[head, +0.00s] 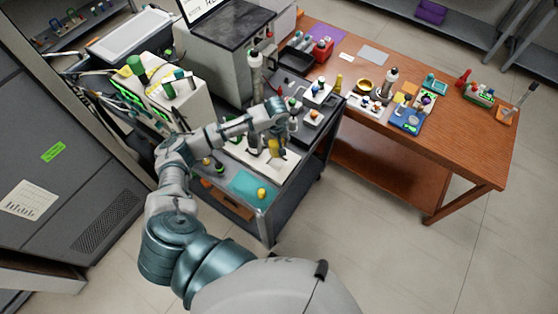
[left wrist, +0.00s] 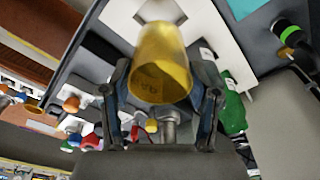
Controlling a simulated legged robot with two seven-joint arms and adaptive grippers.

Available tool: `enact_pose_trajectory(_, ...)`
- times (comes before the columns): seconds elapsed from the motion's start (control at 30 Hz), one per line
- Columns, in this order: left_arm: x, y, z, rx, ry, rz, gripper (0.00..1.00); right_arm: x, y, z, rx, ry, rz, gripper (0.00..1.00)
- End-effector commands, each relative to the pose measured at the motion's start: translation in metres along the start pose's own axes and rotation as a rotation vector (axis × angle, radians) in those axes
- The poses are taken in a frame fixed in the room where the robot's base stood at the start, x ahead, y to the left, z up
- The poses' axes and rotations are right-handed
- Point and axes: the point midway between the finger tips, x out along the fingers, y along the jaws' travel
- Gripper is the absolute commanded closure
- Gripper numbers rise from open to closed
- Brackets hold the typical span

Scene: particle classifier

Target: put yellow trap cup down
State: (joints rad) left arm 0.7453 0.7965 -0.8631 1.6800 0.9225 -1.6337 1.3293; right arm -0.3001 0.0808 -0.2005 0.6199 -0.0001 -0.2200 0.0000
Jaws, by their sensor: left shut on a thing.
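The yellow trap cup (left wrist: 162,62) fills the upper middle of the left wrist view, between the two fingers of my left gripper (left wrist: 162,92). The gripper is shut on it. In the head view my left gripper (head: 272,143) points down over the grey cart, and the yellow cup (head: 275,147) shows small at its tips. A white board (head: 283,165) lies on the cart beneath it. I cannot tell whether the cup touches the board. My right gripper is not in view.
The cart has a teal mat (head: 246,184) with a small yellow item (head: 261,193) near its front edge. Small white racks (head: 318,94) crowd the cart's far right. A wooden table (head: 450,147) with several lab items stands to the right. A grey-topped machine (head: 232,30) stands behind.

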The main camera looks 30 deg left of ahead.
Motion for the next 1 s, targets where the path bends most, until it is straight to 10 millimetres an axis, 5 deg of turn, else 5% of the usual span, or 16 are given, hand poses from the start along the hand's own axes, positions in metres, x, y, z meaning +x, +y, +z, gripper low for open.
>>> enact_pose_trajectory(0.67,0.095,-0.001,0.012,-0.025,0.002,-0.010,0.80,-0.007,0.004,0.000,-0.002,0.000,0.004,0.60)
enact_pose_trajectory(0.87,0.100,-0.002,0.011,-0.024,0.002,-0.007,0.80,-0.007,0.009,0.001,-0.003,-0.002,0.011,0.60)
enact_pose_trajectory(0.9,0.100,-0.002,0.012,-0.024,0.003,-0.008,0.37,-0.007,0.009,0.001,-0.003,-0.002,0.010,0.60)
enact_pose_trajectory(1.0,0.099,-0.001,0.012,-0.024,0.003,-0.008,0.14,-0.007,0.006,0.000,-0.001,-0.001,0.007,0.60)
